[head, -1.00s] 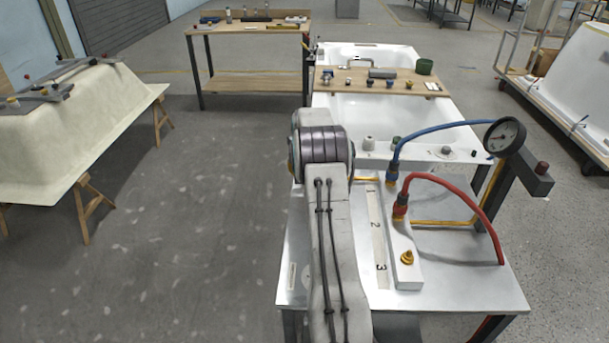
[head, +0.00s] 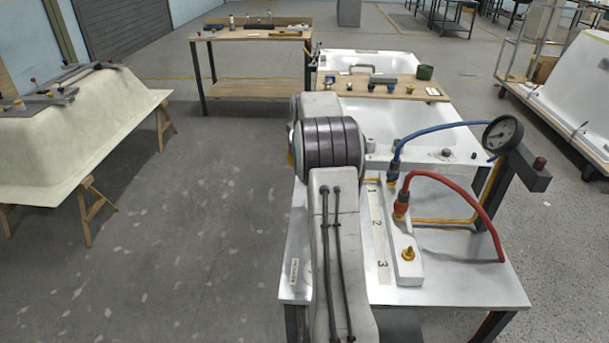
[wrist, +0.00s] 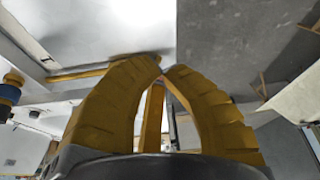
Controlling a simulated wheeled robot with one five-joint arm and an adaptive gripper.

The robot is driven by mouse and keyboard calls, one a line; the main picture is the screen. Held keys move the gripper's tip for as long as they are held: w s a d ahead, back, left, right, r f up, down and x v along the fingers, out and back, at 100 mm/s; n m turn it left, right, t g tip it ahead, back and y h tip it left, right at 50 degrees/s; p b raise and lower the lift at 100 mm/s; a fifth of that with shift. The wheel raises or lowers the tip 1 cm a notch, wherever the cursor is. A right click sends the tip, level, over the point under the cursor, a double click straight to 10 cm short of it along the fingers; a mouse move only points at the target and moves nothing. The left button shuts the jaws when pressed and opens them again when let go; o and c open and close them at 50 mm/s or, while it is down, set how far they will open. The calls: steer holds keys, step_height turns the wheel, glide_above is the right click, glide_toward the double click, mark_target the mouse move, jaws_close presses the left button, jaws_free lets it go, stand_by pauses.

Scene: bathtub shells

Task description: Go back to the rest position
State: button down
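My gripper (wrist: 163,67) shows only in the wrist view. In the head view the gripper is hidden behind my raised grey arm. That arm stands in front of the white bench (head: 455,285). On the bench, a white block numbered 1, 2, 3 carries a blue hose (head: 430,132), a red hose (head: 465,186) and a bare brass fitting (head: 408,254) by the 3.
White tubs with a wooden board (head: 385,87) lie behind. A cream shell (head: 60,140) on trestles stands left, a wooden table (head: 250,36) at the back. The floor (head: 190,210) between is clear.

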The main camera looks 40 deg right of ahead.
steer(key=shift+v, duration=1)
steer(key=shift+a, duration=0.1)
